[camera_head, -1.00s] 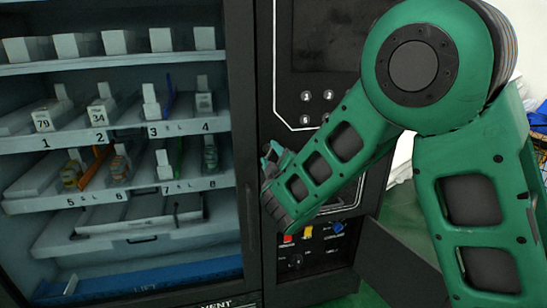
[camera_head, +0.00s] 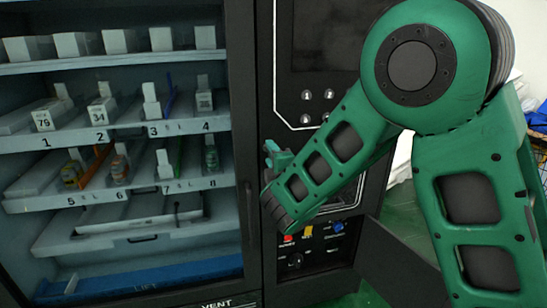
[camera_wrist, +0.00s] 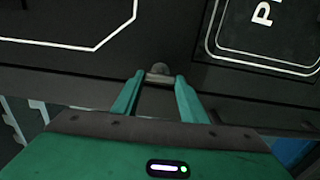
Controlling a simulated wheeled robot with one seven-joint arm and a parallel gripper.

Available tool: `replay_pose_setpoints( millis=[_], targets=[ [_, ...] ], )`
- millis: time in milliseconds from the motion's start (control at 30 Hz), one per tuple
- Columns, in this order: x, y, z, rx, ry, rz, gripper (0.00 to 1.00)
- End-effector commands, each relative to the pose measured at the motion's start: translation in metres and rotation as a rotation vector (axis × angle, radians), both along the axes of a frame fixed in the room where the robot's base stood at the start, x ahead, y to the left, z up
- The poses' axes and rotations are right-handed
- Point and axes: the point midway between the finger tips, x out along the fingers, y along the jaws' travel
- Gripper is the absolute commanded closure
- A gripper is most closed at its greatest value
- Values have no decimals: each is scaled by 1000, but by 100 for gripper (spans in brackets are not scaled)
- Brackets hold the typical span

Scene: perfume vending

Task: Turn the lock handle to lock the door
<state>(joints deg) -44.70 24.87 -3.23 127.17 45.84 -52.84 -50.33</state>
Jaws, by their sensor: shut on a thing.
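The lock handle (camera_wrist: 160,72) is a small grey knob on the dark door front in the wrist view. My gripper (camera_wrist: 158,80) has its two green fingers around it, shut on it.
Shelves with small boxes (camera_head: 101,111) and bottles stand behind the glass on the left. A keypad (camera_head: 318,107) is on the panel. Below my wrist are red, yellow and blue controls (camera_head: 308,230) and an open lower flap (camera_head: 400,268).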

Motion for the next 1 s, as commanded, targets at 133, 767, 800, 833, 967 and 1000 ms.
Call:
replay_pose_setpoints(
  millis=[133,767,800,833,967,1000],
  targets=[
    [2,-4,0,-8,-2,-8,83],
    [-1,-1,0,-4,0,-2,42],
    [-2,-1,0,-4,0,-2,42],
    [-4,-2,0,-4,0,-1,42],
    [-19,-5,0,-6,0,1,42],
    [-25,-7,0,-6,0,1,42]
  ],
)
